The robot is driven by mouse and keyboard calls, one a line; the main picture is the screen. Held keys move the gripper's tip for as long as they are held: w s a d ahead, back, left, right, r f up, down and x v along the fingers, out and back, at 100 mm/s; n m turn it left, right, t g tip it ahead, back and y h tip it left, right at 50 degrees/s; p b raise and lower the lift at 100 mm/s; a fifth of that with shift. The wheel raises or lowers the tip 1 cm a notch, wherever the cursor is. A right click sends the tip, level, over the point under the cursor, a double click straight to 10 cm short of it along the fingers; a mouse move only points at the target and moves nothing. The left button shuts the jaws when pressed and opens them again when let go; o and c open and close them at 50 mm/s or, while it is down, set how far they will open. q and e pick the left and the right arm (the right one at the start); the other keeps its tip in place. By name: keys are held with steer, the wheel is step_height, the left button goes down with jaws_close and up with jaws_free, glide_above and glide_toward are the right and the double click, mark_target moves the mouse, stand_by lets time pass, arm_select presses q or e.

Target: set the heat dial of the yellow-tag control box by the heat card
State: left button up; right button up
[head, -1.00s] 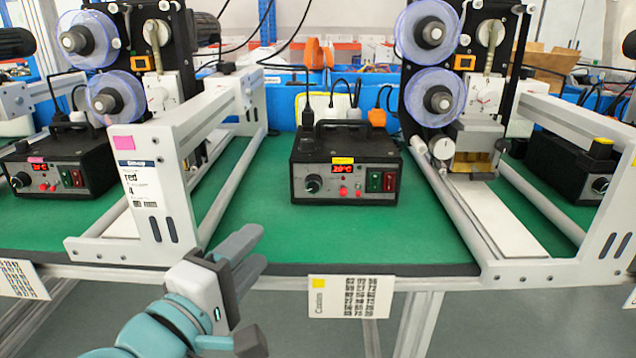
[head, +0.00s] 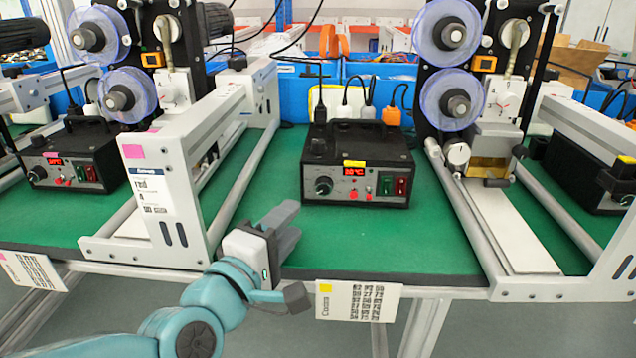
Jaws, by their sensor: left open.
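The yellow-tag control box (head: 357,160) is black and stands on the green bench mat in the middle of the head view. Its yellow tag (head: 354,163) sits above a red lit display (head: 354,171). The heat dial (head: 324,186) is a dark round knob at the left of its front panel. A white card with a yellow square (head: 358,301) hangs on the bench's front edge; its print is too small to read surely. My left gripper (head: 292,257) is open and empty at the front edge, below and left of the dial, apart from the box. My right gripper is not in view.
A pink-tag control box (head: 72,155) stands at the left, with its own card (head: 32,272). Grey machine frames with purple spools (head: 447,32) flank the yellow-tag box on both sides. The green mat (head: 385,238) before the box is clear.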

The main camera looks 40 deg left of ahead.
mark_target(322, 190)
arm_select(q)
steer(key=w+p, duration=0.1)
steer(key=w, duration=0.1)
steer(key=w+p, duration=0.2)
steer(key=w+a+p, duration=0.1)
steer(key=w+p, duration=0.1)
steer(key=shift+w+r, duration=0.2)
steer(key=shift+w, duration=0.05)
steer(key=shift+w+a+f+p, duration=0.1)
steer(key=shift+w+f+p, duration=0.05)
steer(key=shift+w, duration=0.4)
steer(key=shift+w+a+f+p, duration=0.1)
steer(key=shift+w+f+p, duration=0.05)
steer(key=shift+w, duration=1.1)
jaws_close()
